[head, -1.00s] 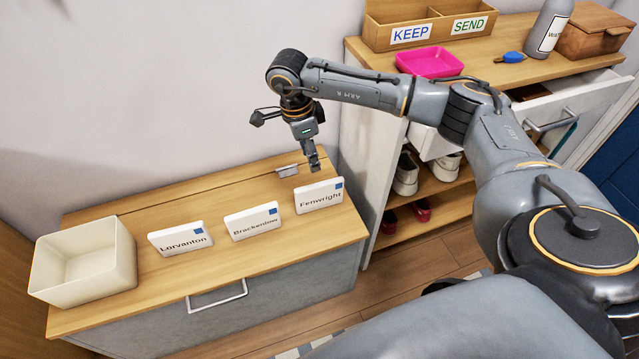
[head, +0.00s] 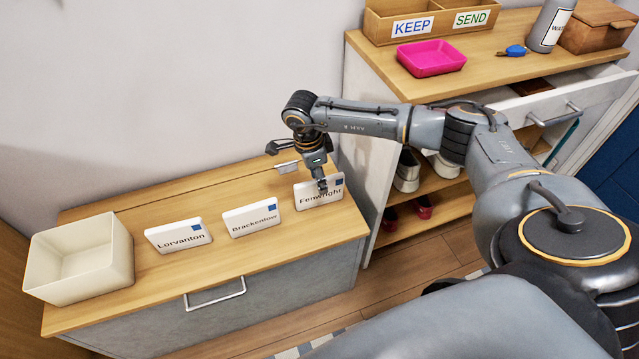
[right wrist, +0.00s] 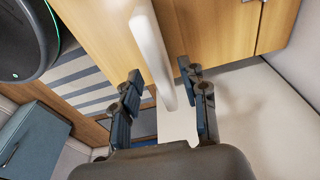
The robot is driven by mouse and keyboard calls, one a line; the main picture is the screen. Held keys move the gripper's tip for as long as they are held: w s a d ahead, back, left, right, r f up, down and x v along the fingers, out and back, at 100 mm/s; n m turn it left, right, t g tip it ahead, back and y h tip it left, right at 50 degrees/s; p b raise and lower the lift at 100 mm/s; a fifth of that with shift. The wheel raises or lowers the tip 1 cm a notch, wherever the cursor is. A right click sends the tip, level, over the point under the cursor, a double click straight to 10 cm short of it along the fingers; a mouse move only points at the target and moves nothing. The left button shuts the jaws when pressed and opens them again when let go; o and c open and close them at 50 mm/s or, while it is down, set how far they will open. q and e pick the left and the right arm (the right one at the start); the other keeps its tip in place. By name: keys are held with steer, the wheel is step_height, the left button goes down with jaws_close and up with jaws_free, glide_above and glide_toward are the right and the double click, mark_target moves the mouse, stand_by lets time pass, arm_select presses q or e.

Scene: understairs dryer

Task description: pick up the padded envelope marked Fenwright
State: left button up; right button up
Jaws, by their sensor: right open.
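The white padded envelope marked Fenwright (head: 306,201), with a blue corner square, stands slightly tilted at the right end of the wooden cabinet top. My right gripper (head: 322,184) is at its upper right part, pointing down and hiding a bit of it. In the right wrist view the open fingers (right wrist: 160,72) are on either side of a thin white slab (right wrist: 152,45), the envelope seen edge-on, with a gap visible on the right. Matching envelopes marked Brackenlow (head: 250,219) and Lorvanton (head: 178,236) stand to its left. My left gripper is not in view.
A cream open bin (head: 82,265) stands at the cabinet top's left end. At right, a shelf unit holds a pink tray (head: 431,58), a KEEP/SEND box (head: 430,22), a grey bottle (head: 550,25) and shoes. Its drawer (head: 570,110) is open.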

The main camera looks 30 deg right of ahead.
steer(key=shift+c, duration=0.5)
jaws_close()
steer(key=shift+r, duration=0.15)
